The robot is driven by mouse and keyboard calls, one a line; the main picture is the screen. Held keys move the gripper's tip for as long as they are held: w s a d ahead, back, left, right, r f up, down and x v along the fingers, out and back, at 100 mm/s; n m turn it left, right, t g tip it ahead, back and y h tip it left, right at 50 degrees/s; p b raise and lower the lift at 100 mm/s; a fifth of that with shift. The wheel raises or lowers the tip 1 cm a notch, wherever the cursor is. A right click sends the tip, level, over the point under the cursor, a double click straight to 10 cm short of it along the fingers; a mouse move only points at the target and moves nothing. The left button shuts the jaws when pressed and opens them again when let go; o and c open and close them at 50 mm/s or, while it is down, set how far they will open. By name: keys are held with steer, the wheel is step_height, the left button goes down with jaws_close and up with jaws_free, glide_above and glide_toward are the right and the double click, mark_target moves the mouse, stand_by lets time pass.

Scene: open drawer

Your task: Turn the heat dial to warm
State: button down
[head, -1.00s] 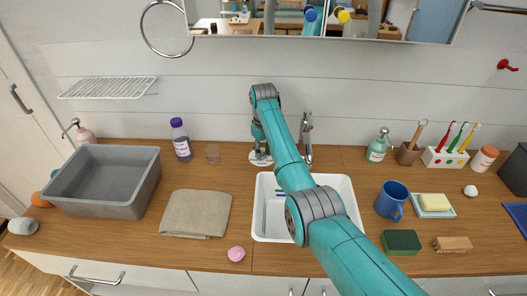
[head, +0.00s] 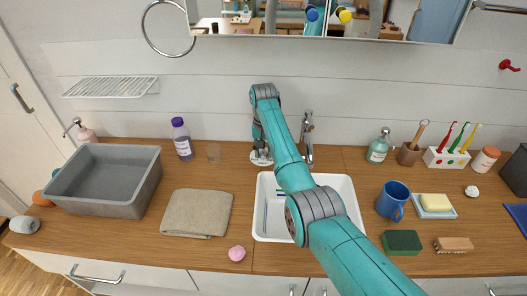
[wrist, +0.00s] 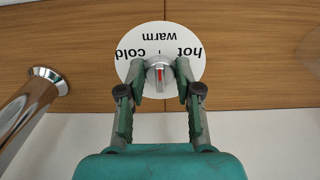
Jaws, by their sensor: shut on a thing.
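The heat dial is a small grey knob with a red mark (wrist: 159,76) on a round white plate (wrist: 129,68) lettered hot, warm and cold, upside down in the wrist view. The red mark runs nearly straight up and down in that view, roughly in line with "warm". My gripper (wrist: 161,72) has one finger on each side of the knob and is shut on it. In the head view the plate's white rim (head: 254,160) shows behind the sink, left of the tap (head: 307,140). My gripper and arm hide most of the dial there.
The white sink (head: 346,190) lies under my arm. A grey basin (head: 105,208) and folded cloth (head: 197,229) are left. A blue mug (head: 391,197), sponge (head: 401,241) and brush (head: 453,244) are right. The metal tap (wrist: 25,108) stands close left of my gripper in the wrist view.

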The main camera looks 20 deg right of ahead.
mark_target(263, 153)
stand_by(0.4)
steer(key=c, duration=0.8)
jaws_free()
step_height(263, 153, up, 12)
